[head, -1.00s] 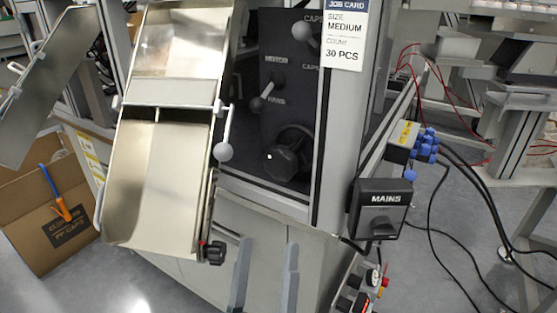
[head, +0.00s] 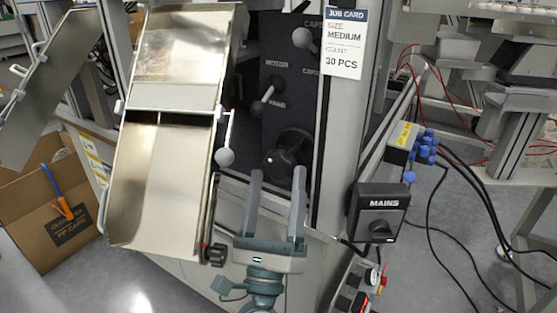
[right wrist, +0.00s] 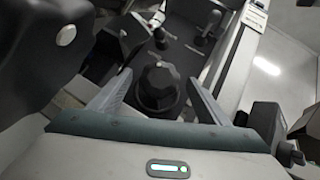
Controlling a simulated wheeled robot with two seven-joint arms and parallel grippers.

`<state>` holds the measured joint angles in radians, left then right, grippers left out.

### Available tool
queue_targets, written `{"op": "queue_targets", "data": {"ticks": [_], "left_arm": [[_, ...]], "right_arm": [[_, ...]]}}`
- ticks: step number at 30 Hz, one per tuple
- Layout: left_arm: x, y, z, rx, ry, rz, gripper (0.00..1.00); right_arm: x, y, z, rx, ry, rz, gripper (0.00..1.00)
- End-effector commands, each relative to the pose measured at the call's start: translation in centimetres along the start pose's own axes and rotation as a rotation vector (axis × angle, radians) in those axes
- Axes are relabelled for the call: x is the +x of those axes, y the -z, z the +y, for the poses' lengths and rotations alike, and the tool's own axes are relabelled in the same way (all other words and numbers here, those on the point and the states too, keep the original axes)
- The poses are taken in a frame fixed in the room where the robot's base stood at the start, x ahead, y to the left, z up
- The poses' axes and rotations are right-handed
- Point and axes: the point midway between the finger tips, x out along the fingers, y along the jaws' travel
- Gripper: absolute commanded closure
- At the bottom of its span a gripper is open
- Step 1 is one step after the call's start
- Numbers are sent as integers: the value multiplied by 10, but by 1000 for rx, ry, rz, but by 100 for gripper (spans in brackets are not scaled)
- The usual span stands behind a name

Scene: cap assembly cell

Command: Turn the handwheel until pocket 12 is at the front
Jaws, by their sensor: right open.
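The black handwheel (head: 289,150) sits low on the dark panel inside the machine's opening. It also shows in the right wrist view (right wrist: 158,88), between and beyond the fingertips. My right gripper (head: 276,180) is open and empty, its two fingers pointing up at the handwheel from just below and in front, seemingly not touching it. In the right wrist view my right gripper (right wrist: 160,98) has one finger on each side of the wheel. No pocket numbers can be read in these frames. My left gripper is not in view.
A metal chute (head: 165,170) with a ball-ended lever (head: 225,156) stands left of the handwheel. A mode lever (head: 262,102) is above it on the panel. The MAINS switch box (head: 379,208) and a frame post (head: 335,150) are on the right. A cardboard box (head: 45,215) stands at left.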

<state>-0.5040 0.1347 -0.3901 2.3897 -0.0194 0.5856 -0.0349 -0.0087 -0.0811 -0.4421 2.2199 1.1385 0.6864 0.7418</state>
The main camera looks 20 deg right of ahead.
Motion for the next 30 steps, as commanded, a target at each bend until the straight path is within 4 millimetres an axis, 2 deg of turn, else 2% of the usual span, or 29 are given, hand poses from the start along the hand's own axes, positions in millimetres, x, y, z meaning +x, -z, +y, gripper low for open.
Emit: {"op": "queue_targets", "data": {"ticks": [3, 9, 21, 22, 24, 27, 30], "left_arm": [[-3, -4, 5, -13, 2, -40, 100], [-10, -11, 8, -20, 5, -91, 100], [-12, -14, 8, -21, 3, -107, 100], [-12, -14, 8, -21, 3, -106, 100], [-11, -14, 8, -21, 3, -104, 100], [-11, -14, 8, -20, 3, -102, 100], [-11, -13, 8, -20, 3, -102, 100]], "right_arm": [[19, -1, -1, 1, 2, 0, 30], [37, 0, 0, 0, 0, 0, 30], [42, 0, 0, 1, -1, 0, 30], [41, 0, 0, 1, -1, 0, 35], [41, 0, 0, 1, -1, 0, 51], [41, 0, 0, 1, -1, 0, 71], [41, 0, 0, 1, -1, 0, 71]]}}
